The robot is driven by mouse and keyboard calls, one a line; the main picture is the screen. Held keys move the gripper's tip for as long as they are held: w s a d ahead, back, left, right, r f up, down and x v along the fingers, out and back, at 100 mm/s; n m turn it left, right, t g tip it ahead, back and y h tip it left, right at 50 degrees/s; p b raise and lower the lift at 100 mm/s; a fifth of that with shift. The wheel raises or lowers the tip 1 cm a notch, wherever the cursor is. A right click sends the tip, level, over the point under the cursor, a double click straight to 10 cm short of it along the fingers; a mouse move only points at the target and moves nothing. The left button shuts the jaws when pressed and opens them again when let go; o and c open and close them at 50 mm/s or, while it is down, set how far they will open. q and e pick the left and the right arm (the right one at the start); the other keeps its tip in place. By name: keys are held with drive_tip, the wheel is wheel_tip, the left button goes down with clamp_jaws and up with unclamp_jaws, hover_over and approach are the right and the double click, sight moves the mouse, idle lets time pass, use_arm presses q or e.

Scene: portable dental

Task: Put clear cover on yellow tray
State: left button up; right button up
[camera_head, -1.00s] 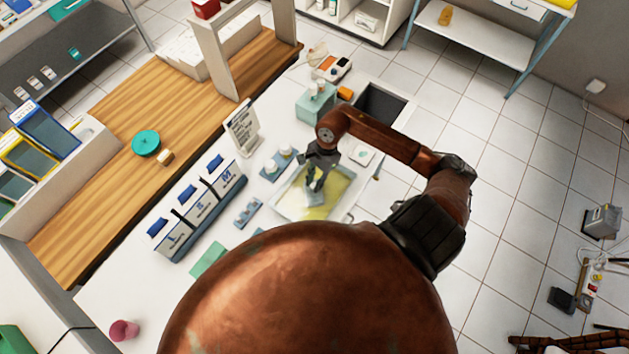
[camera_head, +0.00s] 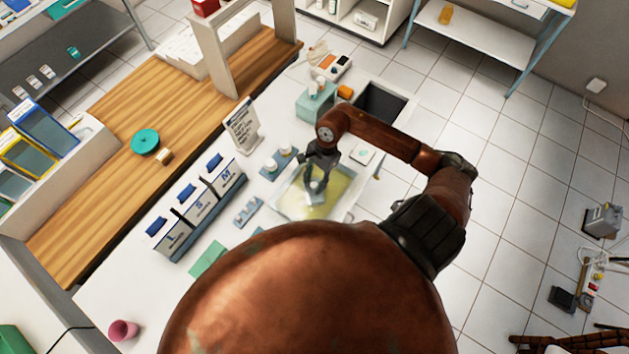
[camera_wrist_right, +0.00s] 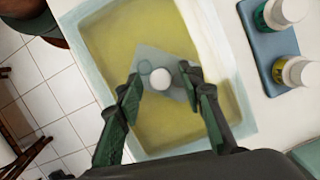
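The yellow tray (camera_head: 345,183) stands on the white counter, with a pale blue rim and a yellow inside. It fills most of the right wrist view (camera_wrist_right: 110,45). In that view a grey-blue translucent square with a white round knob (camera_wrist_right: 160,78) lies over its middle. It looks like part of the clear cover, but the cover's outer edges are hard to make out, so I cannot tell how it sits. My right gripper (camera_wrist_right: 165,95) is open above the tray, its fingers either side of the knob with gaps. It also shows in the head view (camera_head: 317,187). My left gripper is out of view.
Small bottles on a blue tray (camera_head: 278,163) stand left of the yellow tray. A white sign (camera_head: 242,125), a teal box (camera_head: 315,100) and labelled boxes (camera_head: 195,205) are nearby. A dark sink (camera_head: 380,103) lies behind. My brown body hides the near counter.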

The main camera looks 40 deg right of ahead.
drive_tip(key=shift+r, duration=0.25)
drive_tip(key=b+v, duration=0.1)
drive_tip(key=v, duration=1.1)
drive_tip(key=shift+s, duration=0.1)
